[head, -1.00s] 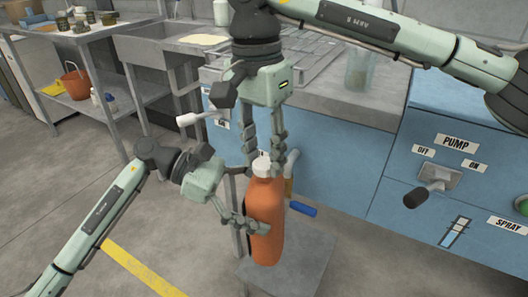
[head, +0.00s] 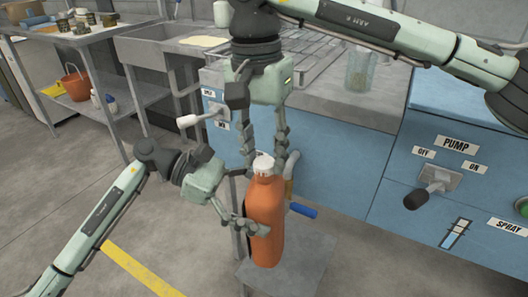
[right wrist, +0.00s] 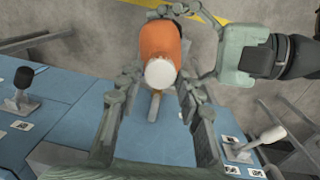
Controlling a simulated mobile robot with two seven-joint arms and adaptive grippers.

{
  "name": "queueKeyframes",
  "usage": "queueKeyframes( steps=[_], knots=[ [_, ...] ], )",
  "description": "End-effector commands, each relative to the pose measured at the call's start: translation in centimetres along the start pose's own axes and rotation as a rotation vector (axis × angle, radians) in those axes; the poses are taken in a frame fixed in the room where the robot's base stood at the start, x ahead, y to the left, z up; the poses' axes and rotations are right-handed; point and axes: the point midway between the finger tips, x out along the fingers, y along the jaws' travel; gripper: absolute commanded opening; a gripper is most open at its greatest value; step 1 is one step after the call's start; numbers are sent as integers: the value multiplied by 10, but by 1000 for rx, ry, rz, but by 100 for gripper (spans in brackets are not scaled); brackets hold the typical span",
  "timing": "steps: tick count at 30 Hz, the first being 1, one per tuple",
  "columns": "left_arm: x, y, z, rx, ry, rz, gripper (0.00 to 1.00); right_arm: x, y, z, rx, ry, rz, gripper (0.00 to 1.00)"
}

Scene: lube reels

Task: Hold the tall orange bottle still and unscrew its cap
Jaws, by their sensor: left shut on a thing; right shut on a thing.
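The tall orange bottle (head: 265,215) stands upright, with its white cap (head: 263,163) on top. My left gripper (head: 258,228) is shut on the lower part of the bottle's body from the left. My right gripper (head: 265,166) points straight down from above, and its two fingers are shut on the cap, one on each side. In the right wrist view the white cap (right wrist: 160,73) shows between the fingertips, with the orange bottle (right wrist: 158,38) behind it. The cap's threads and underside are hidden.
The bottle is over a small grey stand (head: 290,262). Close behind is a blue cabinet (head: 340,165) with a blue-handled valve (head: 302,210) and a pump lever (head: 430,190). A white-tipped lever (head: 192,120) is at the left. A steel sink (head: 160,52) is farther back.

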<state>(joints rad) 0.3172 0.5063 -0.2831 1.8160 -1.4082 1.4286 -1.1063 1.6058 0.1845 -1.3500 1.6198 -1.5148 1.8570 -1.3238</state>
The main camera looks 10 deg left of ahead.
Motion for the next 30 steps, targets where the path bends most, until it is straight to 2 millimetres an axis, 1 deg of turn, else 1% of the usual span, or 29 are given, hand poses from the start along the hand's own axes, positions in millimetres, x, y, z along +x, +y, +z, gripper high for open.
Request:
queueKeyframes(
  steps=[15,26,30],
  knots=[
    [-1,0,1,2,-2,1,8,-19,0,0,1,1,-1,1],
    [-1,1,2,2,-3,2,8,-20,0,0,0,0,-1,1],
    [-1,1,2,2,-3,2,8,-30,0,0,0,2,-1,1]
  ],
)
